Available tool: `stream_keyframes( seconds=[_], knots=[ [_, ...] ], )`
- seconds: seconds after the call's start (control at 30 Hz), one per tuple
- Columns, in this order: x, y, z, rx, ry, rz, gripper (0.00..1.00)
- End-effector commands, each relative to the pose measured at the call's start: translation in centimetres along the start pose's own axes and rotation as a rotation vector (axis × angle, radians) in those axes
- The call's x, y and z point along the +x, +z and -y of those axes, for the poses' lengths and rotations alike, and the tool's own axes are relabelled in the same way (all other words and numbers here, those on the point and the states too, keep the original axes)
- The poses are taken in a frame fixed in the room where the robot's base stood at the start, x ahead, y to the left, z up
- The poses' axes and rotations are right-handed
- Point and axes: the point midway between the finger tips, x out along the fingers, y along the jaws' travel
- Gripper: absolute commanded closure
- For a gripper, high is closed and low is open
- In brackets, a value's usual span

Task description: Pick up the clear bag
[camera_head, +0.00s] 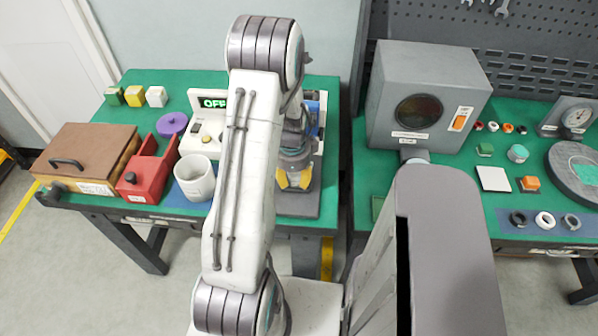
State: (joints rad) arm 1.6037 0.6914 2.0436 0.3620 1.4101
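I cannot make out a clear bag in this view. My gripper (294,178) points down over the right part of the left green table (130,82), above a grey base plate. Yellow parts show on both sides of its lower end, but the fingertips are too small and too partly covered to tell whether they are open or shut. My arm hides much of the area around the gripper, and whatever is directly under it.
A white mug (195,182), a red box (146,170), a purple disc (172,124) and a wooden case (85,155) crowd the left table. A display reading OFF (213,103) stands behind. A grey chamber (425,95) stands on the right table.

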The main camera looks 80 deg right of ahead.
Motion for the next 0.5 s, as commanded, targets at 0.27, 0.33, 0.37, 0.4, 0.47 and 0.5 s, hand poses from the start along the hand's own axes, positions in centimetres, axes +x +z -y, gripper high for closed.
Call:
stream_keyframes(
  seconds=[0.27,0.33,0.37,0.4,0.47,0.5],
  knots=[
    [-0.03,0.0,0.01,0.0,0.0,0.0,0.91],
    [-0.04,0.0,0.02,0.0,0.0,0.0,0.97],
    [-0.04,0.0,0.01,0.0,0.0,0.0,1.0],
    [-0.04,0.0,0.01,0.0,0.0,0.0,1.0],
    [-0.04,0.0,0.02,0.0,0.0,0.0,1.0],
    [-0.04,0.0,0.02,0.0,0.0,0.0,1.0]
  ],
)
